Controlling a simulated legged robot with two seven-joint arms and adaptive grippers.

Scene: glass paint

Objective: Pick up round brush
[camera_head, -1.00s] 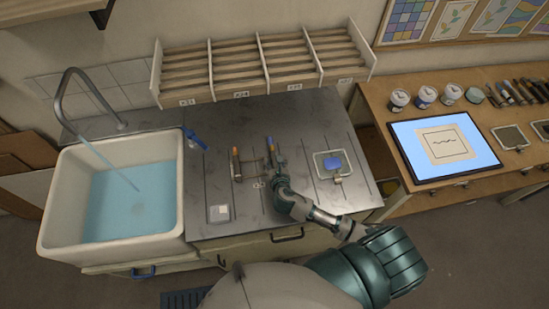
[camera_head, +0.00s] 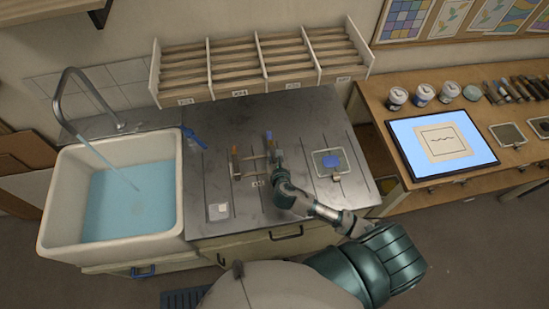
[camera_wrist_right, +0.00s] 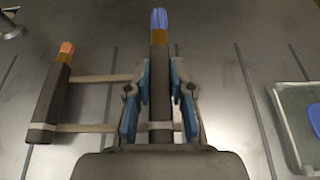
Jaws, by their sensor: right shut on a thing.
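Two brushes lie side by side on the steel counter, each with its handle in a light wooden rest. The right one, a brush with a blue tip (camera_head: 269,138), has an orange-brown ferrule and dark handle; it also shows in the right wrist view (camera_wrist_right: 159,34). The left one has an orange tip (camera_head: 235,154). My right gripper (camera_wrist_right: 160,95) is shut on the blue-tipped brush, one blue-padded finger on each side of its handle. In the head view my right gripper (camera_head: 275,158) covers the handle's lower part. I cannot tell any lift. My left gripper is out of view.
A sink with water (camera_head: 122,207) stands at the left. A small tray with a blue sponge (camera_head: 332,161) lies right of the brushes, and a white block (camera_head: 218,211) lies front left. A slotted wooden rack (camera_head: 262,66) stands behind. A lit panel (camera_head: 405,151) is on the right bench.

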